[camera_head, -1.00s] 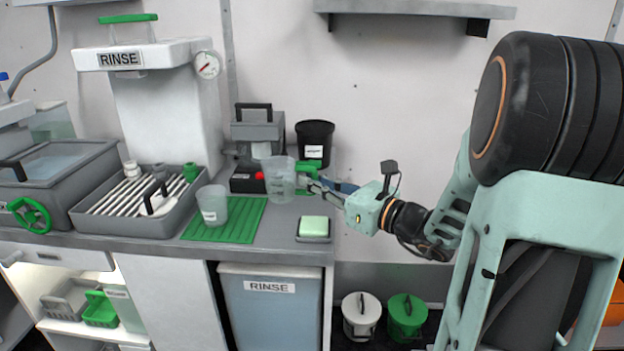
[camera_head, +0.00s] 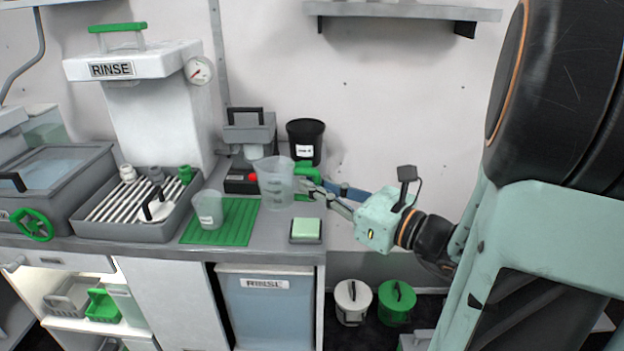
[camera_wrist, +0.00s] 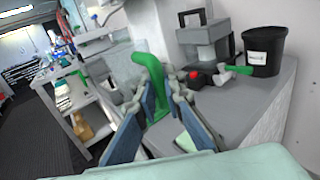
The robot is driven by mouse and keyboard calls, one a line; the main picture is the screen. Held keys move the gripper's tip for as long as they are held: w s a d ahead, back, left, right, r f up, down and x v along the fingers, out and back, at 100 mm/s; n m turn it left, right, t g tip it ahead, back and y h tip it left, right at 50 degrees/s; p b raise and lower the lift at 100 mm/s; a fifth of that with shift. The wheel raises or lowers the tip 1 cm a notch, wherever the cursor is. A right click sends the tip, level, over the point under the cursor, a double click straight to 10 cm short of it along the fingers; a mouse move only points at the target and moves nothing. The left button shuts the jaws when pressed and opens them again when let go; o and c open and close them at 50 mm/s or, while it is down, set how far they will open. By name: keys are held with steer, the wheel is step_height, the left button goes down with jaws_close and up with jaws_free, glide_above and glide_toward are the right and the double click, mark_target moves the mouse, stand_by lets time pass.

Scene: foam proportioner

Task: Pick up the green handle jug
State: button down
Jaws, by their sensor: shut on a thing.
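The jug (camera_head: 275,186) is clear and translucent, with dark markings and a green handle (camera_head: 308,173) on its right side. In the head view it is upright over the counter, just right of the green mat. My gripper (camera_head: 312,184) reaches in from the right and is shut on the green handle. In the wrist view the curved green handle (camera_wrist: 147,85) stands between my two blue-padded fingers (camera_wrist: 153,108). The clear body is hard to make out there. I cannot tell whether the jug's base touches the counter.
A second clear beaker (camera_head: 208,208) stands on the ribbed green mat (camera_head: 222,233). A green sponge in a tray (camera_head: 306,230) lies near the counter's front right. A black bucket (camera_head: 306,138) and a grey machine (camera_head: 250,130) stand behind. A rack tray (camera_head: 135,228) is left.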

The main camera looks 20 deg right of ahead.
steer(key=shift+s+a+r, duration=0.1)
steer(key=shift+s+r, duration=0.15)
steer(key=shift+s, duration=0.45)
steer(key=shift+s, duration=0.1)
